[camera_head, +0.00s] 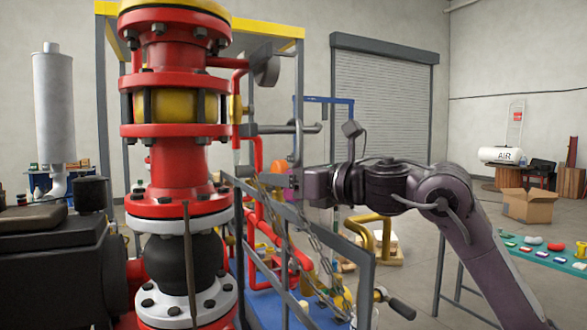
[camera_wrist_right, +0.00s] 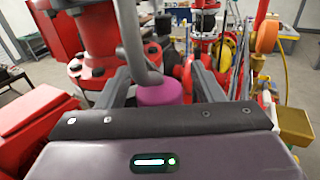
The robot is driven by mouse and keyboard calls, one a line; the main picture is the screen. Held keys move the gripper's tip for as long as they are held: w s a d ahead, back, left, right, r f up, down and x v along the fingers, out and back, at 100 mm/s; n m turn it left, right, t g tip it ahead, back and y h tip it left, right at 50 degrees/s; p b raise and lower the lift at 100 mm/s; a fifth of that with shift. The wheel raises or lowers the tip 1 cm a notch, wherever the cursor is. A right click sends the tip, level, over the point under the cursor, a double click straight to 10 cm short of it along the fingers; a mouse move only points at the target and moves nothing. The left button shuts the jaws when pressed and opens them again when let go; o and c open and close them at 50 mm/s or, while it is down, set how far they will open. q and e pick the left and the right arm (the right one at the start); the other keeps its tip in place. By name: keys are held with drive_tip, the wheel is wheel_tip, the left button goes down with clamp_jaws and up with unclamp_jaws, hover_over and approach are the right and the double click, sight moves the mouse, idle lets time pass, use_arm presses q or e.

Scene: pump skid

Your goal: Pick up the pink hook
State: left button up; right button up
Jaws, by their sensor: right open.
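The pink hook (camera_wrist_right: 160,92) shows in the right wrist view as a rounded magenta piece with a grey bent rod rising from it up and to the left. The magenta piece lies between the two dark fingers of my right gripper (camera_wrist_right: 158,74), which are apart. In the head view my right gripper (camera_head: 293,183) reaches in from the right to the chain and railing beside the red pump column. A small magenta patch shows at its tip there; most of the hook is hidden. I cannot tell whether the fingers touch it. My left gripper is not in view.
The red flanged column (camera_head: 175,160) stands close on the left. A grey railing (camera_head: 310,235) with a hanging chain (camera_head: 285,225) runs below my right gripper. A green table (camera_head: 545,256) with small parts and a cardboard box (camera_head: 528,205) stand at the right.

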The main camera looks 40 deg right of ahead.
drive_tip(key=shift+w+a, duration=0.1)
drive_tip(key=shift+w, duration=0.1)
drive_tip(key=shift+c, duration=0.8)
drive_tip(key=c, duration=0.9)
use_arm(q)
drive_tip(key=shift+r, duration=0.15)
use_arm(e)
drive_tip(key=shift+c, duration=0.3)
drive_tip(key=shift+r, duration=0.1)
